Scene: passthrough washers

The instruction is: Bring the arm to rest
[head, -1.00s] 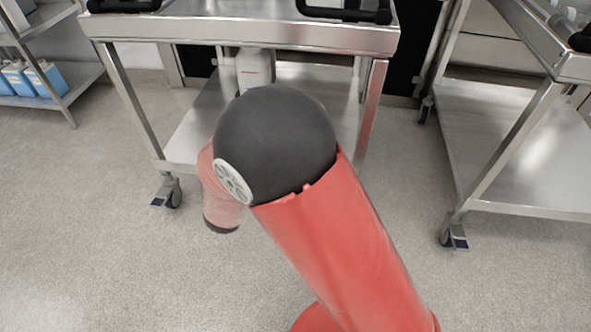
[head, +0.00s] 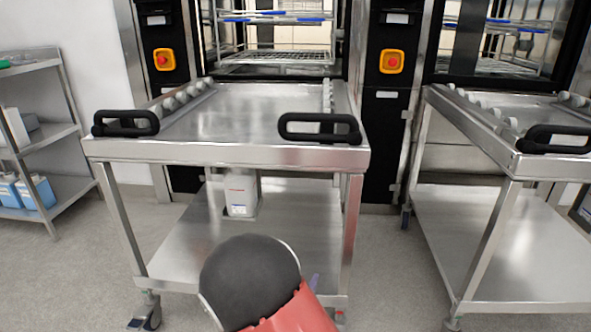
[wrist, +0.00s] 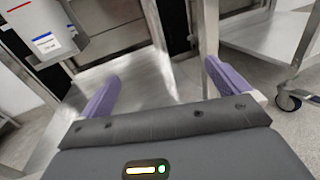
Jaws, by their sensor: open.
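My gripper (wrist: 160,90) shows in the wrist view with its two purple fingers spread wide apart and nothing between them. Beyond the fingers are the lower shelf and legs of a steel cart. In the head view my red and dark grey arm is low at the bottom middle, in front of the cart (head: 225,152). There my gripper is mostly hidden behind the arm; a small purple bit shows at its right, by the cart's lower shelf.
A second steel cart (head: 520,168) stands at the right. Washers with orange emergency buttons (head: 392,61) stand behind. A grey-white container (head: 241,193) is under the near cart's top. A shelf rack (head: 62,130) with blue bottles (head: 38,192) is at the left. Floor between is clear.

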